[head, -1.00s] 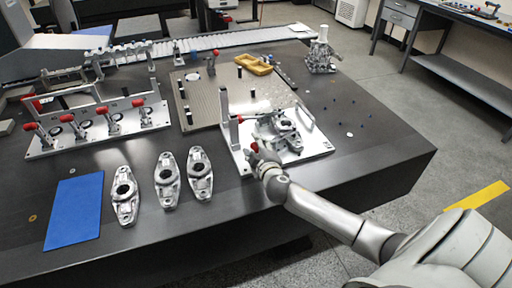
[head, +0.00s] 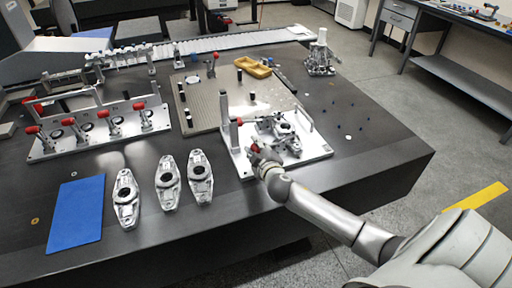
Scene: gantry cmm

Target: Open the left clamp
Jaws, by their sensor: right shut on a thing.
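A silver fixture plate (head: 312,154) sits near the table's right front edge with a cast metal part (head: 282,130) on it. A red clamp handle (head: 255,148) stands at the plate's left front. My right gripper (head: 259,156) is at this handle and shut on it; its fingers are small in the picture and partly hide the clamp. Another small red tip (head: 240,121) shows by the upright post (head: 225,120) on the plate's left side. My left gripper is not in view.
Several loose cast parts (head: 167,184) lie left of the fixture, beside a blue mat (head: 76,213). A second fixture with several red-handled clamps (head: 97,128) stands at the left. A perforated plate (head: 204,106) and a yellow tray (head: 253,67) lie behind.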

